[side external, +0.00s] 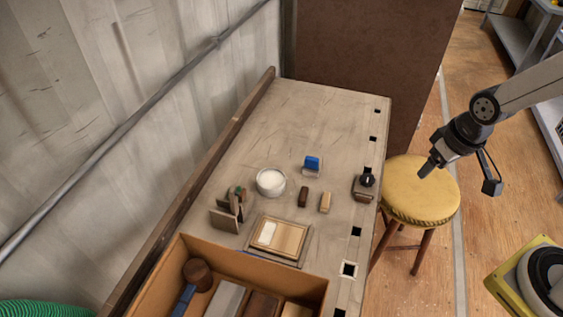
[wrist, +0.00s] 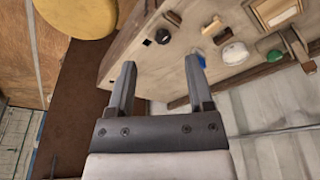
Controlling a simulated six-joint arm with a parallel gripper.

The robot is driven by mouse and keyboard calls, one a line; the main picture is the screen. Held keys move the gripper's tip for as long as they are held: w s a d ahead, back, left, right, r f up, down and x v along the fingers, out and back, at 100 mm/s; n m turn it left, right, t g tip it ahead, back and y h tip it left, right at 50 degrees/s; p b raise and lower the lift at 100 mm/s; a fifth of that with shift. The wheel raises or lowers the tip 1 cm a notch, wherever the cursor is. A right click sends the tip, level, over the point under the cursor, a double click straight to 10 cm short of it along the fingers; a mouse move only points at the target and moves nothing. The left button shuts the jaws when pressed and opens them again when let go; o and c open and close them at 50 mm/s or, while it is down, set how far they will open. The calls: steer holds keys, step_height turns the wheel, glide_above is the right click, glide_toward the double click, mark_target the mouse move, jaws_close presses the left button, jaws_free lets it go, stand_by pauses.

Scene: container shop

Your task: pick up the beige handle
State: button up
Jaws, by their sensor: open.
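The beige handle (side external: 325,202) is a small pale block lying on the worn workbench (side external: 265,125), just right of a dark brown block (side external: 303,197). It also shows as a small pale piece in the wrist view (wrist: 211,25), beyond my fingers and toward the upper right. My gripper (side external: 427,170) is in the air to the right of the bench, near the yellow stool and well apart from the handle. In the wrist view its two fingers (wrist: 160,75) are spread, with nothing between them.
A white round container (side external: 270,182), a blue-topped piece (side external: 311,164) and a black-knobbed block (side external: 365,186) stand around the handle. A framed tray (side external: 301,257) and a cardboard box (side external: 205,251) are at the near end. A yellow stool (side external: 420,187) stands beside the bench.

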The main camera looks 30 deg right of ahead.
steer(key=o, duration=0.4)
steer(key=shift+o, duration=0.2)
steer(key=shift+w, duration=0.1)
steer(key=w+a+f+m, duration=0.5)
steer(key=w+f+m, duration=0.2)
steer(key=m, duration=0.6)
steer(key=w+a+f+m+g+y, duration=0.1)
steer(key=w+a+f+m, duration=0.5)
steer(key=m, duration=0.7)
steer(key=shift+w+a+f, duration=0.3)
steer(key=shift+w+f, duration=0.55)
steer(key=shift+w, duration=0.4)
